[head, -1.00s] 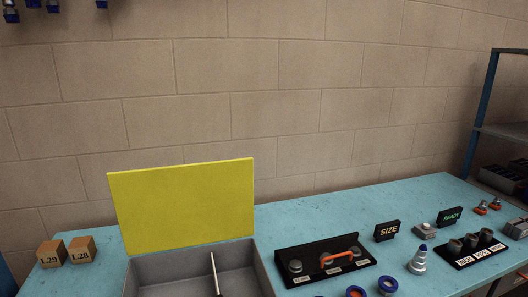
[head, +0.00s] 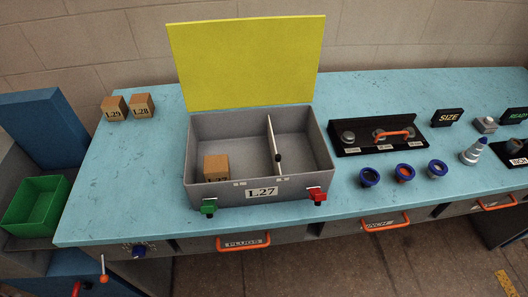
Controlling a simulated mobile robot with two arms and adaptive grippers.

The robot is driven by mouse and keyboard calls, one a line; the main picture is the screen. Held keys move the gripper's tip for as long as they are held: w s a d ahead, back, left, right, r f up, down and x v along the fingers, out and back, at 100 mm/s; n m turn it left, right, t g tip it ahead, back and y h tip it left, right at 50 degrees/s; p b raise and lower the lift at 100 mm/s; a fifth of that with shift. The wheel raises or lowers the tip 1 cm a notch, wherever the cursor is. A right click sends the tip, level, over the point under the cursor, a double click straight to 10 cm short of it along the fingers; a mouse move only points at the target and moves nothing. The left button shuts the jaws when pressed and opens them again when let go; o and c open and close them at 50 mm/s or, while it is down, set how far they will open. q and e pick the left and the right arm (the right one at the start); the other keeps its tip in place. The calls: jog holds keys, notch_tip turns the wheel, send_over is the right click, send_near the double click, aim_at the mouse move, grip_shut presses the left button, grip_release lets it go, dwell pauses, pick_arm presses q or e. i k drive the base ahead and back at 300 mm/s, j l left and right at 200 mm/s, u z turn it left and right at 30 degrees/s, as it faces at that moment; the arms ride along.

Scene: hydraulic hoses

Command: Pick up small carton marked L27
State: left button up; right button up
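A small brown carton (head: 216,167) sits inside the left compartment of an open grey box (head: 262,189). Two similar cartons, marked L29 (head: 115,108) and L28 (head: 142,106), stand side by side on the blue bench at the back left. Neither of my grippers shows in the head view.
The box's yellow lid (head: 246,63) stands raised at its back. A thin divider (head: 274,146) splits the box, and green (head: 208,206) and red (head: 317,196) latches sit on its front. A black fixture (head: 378,135) and several ring fittings are to the right.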

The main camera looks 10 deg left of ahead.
aim_at(216, 167)
jog(key=k+u, duration=0.15)
jog(key=u, duration=0.2)
jog(key=k+u, duration=0.1)
jog(key=u, duration=0.25)
jog(key=k+u, duration=0.15)
jog(key=u, duration=0.2)
